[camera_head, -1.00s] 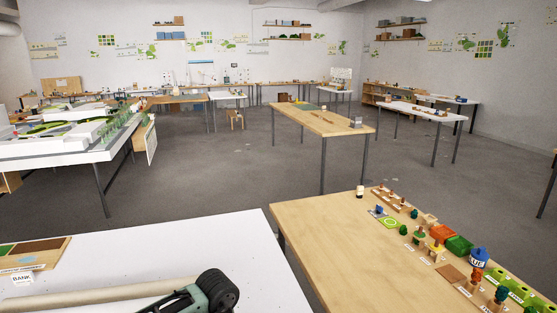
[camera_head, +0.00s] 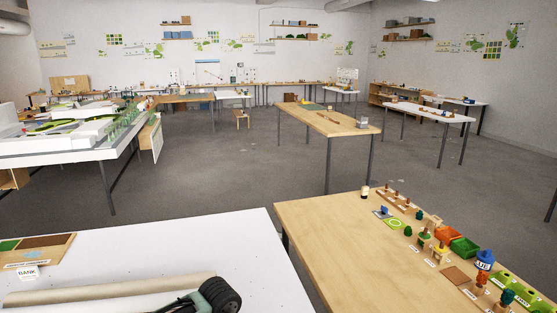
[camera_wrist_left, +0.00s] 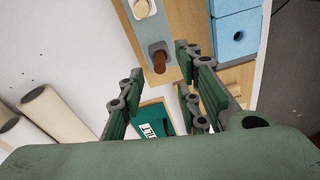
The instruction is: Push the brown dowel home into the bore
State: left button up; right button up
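In the left wrist view a short brown dowel (camera_wrist_left: 159,63) sticks out of a dark grey collar on a grey-blue panel (camera_wrist_left: 150,30) with wooden edging. How deep it sits in the bore is hidden. My left gripper (camera_wrist_left: 160,74) is open, its green fingers on either side of the dowel's line. The dowel's end shows near the gap between the fingertips, and I see no grip on it. In the head view only a dark green and black part of my arm shows at the bottom edge. My right gripper is not in view.
Beyond the fingers are a teal piece (camera_wrist_left: 152,122) with a white label and blue boxes (camera_wrist_left: 236,35). Cream rolls (camera_wrist_left: 50,115) lie at left. In the head view a wooden table (camera_head: 340,235) with small models stands right of the white table (camera_head: 150,250).

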pick_arm(q)
jog(key=f+b, duration=0.1)
jog(key=f, duration=0.1)
jog(key=f+b, duration=0.3)
jog(key=f, duration=0.1)
jog(key=shift+s+a+f, duration=0.25)
jog(key=shift+a+f, duration=0.1)
jog(key=shift+b, duration=0.45)
dwell(0.4)
jog(key=shift+c, duration=0.2)
dwell(0.3)
jog(key=c, duration=0.7)
grip_shut()
